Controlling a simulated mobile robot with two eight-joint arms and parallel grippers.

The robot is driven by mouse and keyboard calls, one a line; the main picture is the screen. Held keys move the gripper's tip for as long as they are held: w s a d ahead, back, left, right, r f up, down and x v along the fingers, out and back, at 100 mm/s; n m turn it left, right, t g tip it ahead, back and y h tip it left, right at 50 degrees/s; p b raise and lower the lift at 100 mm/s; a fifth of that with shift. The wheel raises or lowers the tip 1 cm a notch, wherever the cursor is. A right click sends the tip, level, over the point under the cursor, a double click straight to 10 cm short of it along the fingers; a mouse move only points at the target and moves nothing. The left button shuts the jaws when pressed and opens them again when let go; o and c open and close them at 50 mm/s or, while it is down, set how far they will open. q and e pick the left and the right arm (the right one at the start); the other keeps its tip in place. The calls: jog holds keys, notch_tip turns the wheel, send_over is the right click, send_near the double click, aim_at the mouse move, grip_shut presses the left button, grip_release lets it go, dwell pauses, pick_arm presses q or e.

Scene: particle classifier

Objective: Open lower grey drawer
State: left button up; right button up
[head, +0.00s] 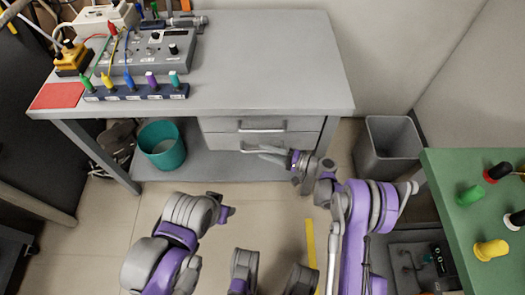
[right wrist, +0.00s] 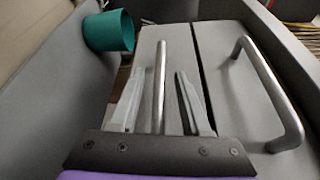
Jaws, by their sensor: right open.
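The lower grey drawer (right wrist: 145,50) is under the grey desk, below the upper drawer (head: 225,138), and looks shut. My right gripper (head: 264,154) is in front of the lower drawer in the head view and partly hides it. In the right wrist view my right gripper (right wrist: 155,95) is open, with one finger on each side of the lower drawer's bar handle (right wrist: 160,75). Gaps show between the handle and both fingers. My left arm shows at the lower left in the head view, but I see no left gripper fingers.
The upper drawer's handle (right wrist: 275,95) stands out beside my right gripper. A teal bin (head: 162,146) is left of the drawers, a grey bin (head: 388,146) right of the desk. A green table (head: 470,225) with coloured knobs is at the right. Floor before the drawers is partly clear.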

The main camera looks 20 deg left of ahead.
jog(key=shift+w+a, duration=0.1)
jog(key=shift+a, duration=0.75)
grip_shut()
dwell(0.8)
